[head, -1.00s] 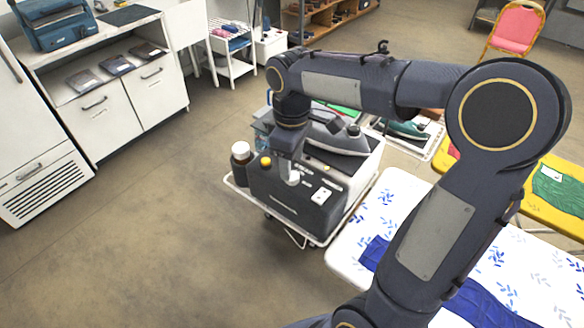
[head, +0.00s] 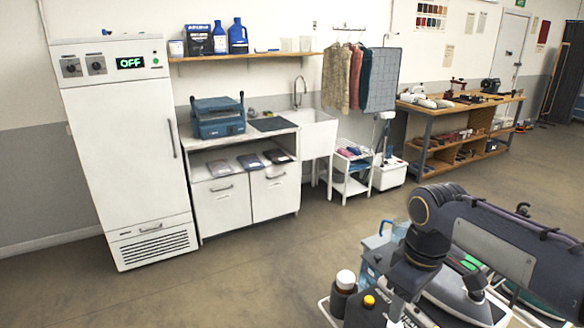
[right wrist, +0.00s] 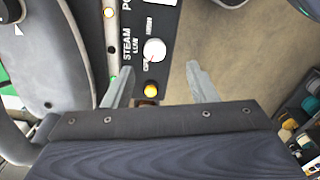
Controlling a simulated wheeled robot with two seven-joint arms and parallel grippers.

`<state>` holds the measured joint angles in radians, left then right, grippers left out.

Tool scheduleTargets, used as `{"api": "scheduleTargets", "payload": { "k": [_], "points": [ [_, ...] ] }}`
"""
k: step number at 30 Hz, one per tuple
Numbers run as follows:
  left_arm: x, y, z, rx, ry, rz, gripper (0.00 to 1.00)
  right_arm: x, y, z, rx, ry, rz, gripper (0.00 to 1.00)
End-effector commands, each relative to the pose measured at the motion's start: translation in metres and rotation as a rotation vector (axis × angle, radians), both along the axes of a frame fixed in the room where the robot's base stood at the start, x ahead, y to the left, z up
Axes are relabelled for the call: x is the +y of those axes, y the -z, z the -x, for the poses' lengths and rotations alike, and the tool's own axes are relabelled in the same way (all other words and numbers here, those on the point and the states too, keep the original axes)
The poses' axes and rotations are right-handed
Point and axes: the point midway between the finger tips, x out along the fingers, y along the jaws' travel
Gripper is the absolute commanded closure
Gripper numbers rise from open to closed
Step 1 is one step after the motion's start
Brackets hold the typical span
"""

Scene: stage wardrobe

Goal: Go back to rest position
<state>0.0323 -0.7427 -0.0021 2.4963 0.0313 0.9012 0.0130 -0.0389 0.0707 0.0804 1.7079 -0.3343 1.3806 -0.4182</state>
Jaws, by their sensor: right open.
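My right arm reaches in from the right edge of the head view. My right gripper (right wrist: 162,85) is open and empty, with its two fingers apart in the right wrist view. It is over the front side of the black steam station (head: 362,312), next to a white steam dial (right wrist: 154,50) and a yellow button (right wrist: 151,90). I cannot tell whether a finger touches the station. The fingertips are cut off or hidden in the head view. My left gripper is in neither view.
A bottle with a white cap (head: 346,278) stands on the station's trolley. An iron (head: 455,298) rests on the station, partly behind my arm. A white cabinet reading OFF (head: 130,150), a counter (head: 245,205) and a wooden bench (head: 450,125) line the wall. The middle floor is clear.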

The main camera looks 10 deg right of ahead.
Motion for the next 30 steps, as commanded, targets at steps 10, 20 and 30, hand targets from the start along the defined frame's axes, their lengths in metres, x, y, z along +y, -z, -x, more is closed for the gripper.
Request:
{"api": "scheduleTargets", "payload": {
  "k": [10,20,30],
  "points": [
    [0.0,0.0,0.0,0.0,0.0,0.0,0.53,0.023,0.023,0.119,-0.226,0.471,-0.302,0.48],
    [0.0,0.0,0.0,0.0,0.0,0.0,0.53,0.047,0.053,0.159,-0.311,0.72,-0.483,0.48],
    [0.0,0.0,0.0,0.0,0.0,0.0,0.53,0.047,0.053,0.159,-0.311,0.72,-0.483,0.48]
  ]
}}
